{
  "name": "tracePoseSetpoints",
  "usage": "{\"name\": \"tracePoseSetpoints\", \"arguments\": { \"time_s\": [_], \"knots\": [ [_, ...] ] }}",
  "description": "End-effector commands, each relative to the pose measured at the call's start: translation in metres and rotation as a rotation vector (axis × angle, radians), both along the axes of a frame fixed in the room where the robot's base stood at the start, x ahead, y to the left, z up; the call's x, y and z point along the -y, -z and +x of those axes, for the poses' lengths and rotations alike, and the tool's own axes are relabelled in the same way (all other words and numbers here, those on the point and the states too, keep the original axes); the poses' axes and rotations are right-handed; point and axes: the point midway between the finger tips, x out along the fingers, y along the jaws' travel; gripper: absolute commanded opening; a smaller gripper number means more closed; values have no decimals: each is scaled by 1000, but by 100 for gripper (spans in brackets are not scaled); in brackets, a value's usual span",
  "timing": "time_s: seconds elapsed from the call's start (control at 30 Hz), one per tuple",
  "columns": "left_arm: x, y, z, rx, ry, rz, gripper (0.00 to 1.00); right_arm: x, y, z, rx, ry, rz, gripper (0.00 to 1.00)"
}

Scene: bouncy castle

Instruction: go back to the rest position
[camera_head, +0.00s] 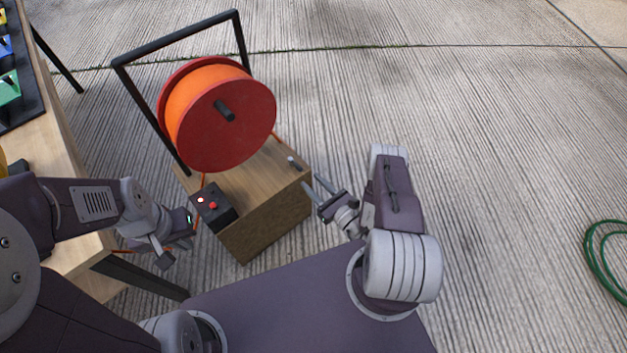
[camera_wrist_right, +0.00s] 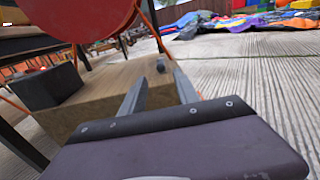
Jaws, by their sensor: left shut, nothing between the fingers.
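My left gripper (camera_head: 180,245) is at the left, near the dark control box (camera_head: 214,207) with its red button and small lit lamp. Its fingers are shut and hold nothing. My right gripper (camera_head: 312,184) points up and left toward the right end of the wooden block (camera_head: 265,215). In the right wrist view its two fingers (camera_wrist_right: 160,88) are apart with nothing between them. A small grey knob (camera_head: 292,162) on the block lies beyond the fingertips, and it also shows in the right wrist view (camera_wrist_right: 161,65).
A red reel with an orange drum (camera_head: 228,120) hangs in a black frame (camera_head: 180,38) over the block. A wooden table (camera_head: 55,140) stands at the left with a dark tray on it. A green hose (camera_head: 592,262) lies at the right. The concrete between is clear.

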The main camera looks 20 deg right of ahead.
Motion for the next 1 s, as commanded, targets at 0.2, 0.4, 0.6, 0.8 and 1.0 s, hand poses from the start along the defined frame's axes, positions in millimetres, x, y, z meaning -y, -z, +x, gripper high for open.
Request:
{"name": "tracePoseSetpoints", "arguments": {
  "time_s": [0.2, 0.4, 0.6, 0.8, 1.0],
  "knots": [
    [0, 0, 0, 0, 0, 0, 0, 0, 1, -1, 0, 0, -1, 37],
    [0, 0, 0, 0, 0, 0, 0, 0, 1, 0, 0, 0, -1, 37],
    [0, 0, 0, 0, 0, 0, 0, -15, -15, 6, 11, -89, 9, 37],
    [0, 0, 0, 0, 0, 0, 0, -122, -103, -25, 25, -754, -51, 37],
    [0, 0, 0, 0, 0, 0, 0, -151, -144, -150, 17, -1499, -495, 37]
  ]
}}
